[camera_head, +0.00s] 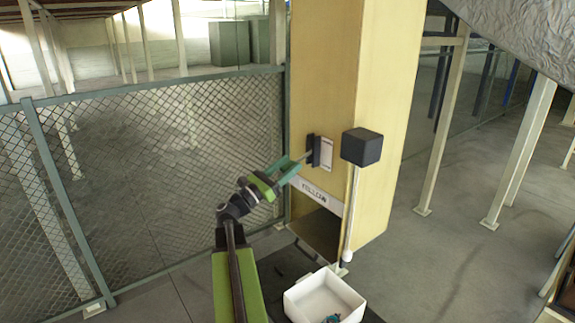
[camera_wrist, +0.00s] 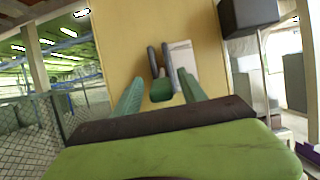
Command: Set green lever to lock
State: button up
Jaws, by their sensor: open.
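The green lever (camera_wrist: 161,90) shows as a green end piece at the dark bracket on the yellow column in the wrist view. In that view, the lever's end lies between the two teal fingers of my gripper (camera_wrist: 160,78), with gaps at both sides. My gripper (camera_head: 291,168) reaches from the lower left towards the dark bracket (camera_head: 314,150) in the head view. The bracket sits beside a pale plate (camera_head: 326,153). The fingers hide most of the lever there, and I cannot read any lock mark.
A black box (camera_head: 361,147) on a thin white pole stands right of the bracket, close to the column (camera_head: 385,90). A white bin (camera_head: 340,294) with small items stands below. A mesh fence (camera_head: 160,150) closes off the left. Open floor lies at the right.

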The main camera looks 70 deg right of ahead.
jog(key=shift+c, duration=0.3)
grip_shut()
dwell(1.1)
